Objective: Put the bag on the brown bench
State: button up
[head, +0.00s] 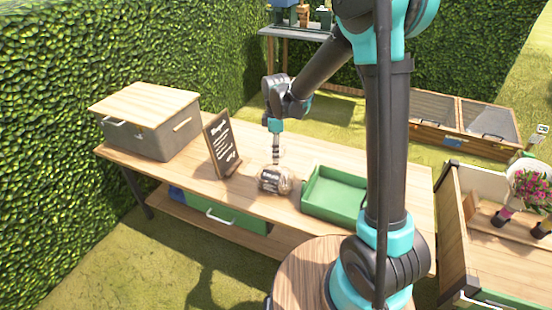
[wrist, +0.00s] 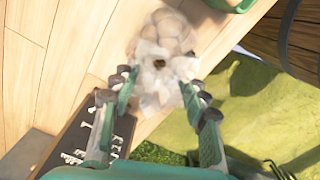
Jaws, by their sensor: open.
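The bag (head: 272,181), clear with brown contents and a dark label, lies on a long light-wood table (head: 350,160). In the wrist view the bag (wrist: 168,32) shows its gathered clear top toward me. My gripper (head: 276,160) is just above the bag, pointing down. In the wrist view my gripper (wrist: 158,88) is open, with one finger on each side of the bag's clear top; I cannot tell whether they touch it. A brown wooden bench (head: 487,262) stands at the right, partly cut off by the picture edge.
A green tray (head: 335,208) lies right of the bag. A small black sign (head: 221,146) stands left of it, and a lidded grey box (head: 150,140) is at the table's left end. A hedge runs behind.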

notch_tip(320, 180, up, 7)
jog(key=s+d+f+m+t, duration=0.2)
jog(key=s+d+f+m, duration=0.1)
jog(key=s+d+m, duration=0.6)
jog(key=s+d+f+m+t, duration=0.2)
jog(key=s+d+m, duration=0.7)
jog(key=d, duration=0.6)
jog(key=shift+s+f+m, duration=0.3)
jog(key=shift+s+f, duration=0.25)
jog(key=shift+s, duration=0.15)
